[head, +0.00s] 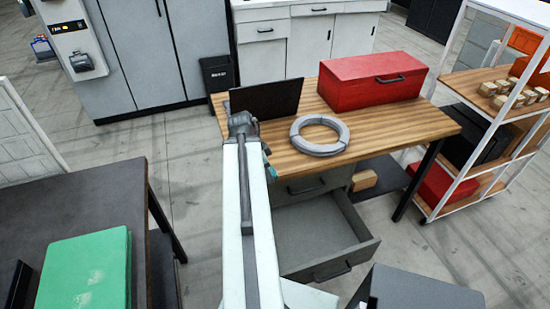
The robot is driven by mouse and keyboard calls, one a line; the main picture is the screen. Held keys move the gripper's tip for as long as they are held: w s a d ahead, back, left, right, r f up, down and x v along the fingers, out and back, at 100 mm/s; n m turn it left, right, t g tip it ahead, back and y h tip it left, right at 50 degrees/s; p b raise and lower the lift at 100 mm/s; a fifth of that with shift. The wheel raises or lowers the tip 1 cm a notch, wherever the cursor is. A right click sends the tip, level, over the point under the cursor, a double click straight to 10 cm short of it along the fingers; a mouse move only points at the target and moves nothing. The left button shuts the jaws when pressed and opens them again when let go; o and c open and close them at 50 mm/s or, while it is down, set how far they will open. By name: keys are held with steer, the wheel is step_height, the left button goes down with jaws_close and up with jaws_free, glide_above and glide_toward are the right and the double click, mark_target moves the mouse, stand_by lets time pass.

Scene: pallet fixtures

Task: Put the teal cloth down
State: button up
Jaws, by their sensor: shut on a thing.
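My arm reaches from the bottom middle to the near left edge of the wooden-topped workbench (400,135). My gripper (264,149) is at its far end, mostly hidden behind my own arm link. A small teal patch of the teal cloth (271,172) shows at the right side of the arm, by the bench's front edge. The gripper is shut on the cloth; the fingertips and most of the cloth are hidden. I cannot tell whether the cloth touches the bench.
On the bench are a grey cable coil (343,140), a red toolbox (350,86) and a dark upright panel (268,97). An open, empty-looking drawer (362,250) juts out below. A green object (90,268) lies on a dark table (90,195). A shelf (475,85) stands right.

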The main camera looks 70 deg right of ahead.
steer(key=b, duration=0.2)
glide_above(277, 158)
steer(key=w, duration=0.1)
steer(key=shift+a+f, duration=0.3)
steer(key=shift+f, duration=0.45)
step_height(277, 158, down, 4)
steer(key=b, duration=0.3)
steer(key=shift+r, duration=0.25)
steer(key=shift+f, duration=0.2)
steer(key=o, duration=1.2)
steer(key=shift+r, duration=0.1)
steer(key=p+v, duration=1.1)
steer(key=v, duration=0.1)
steer(key=shift+p, duration=0.3)
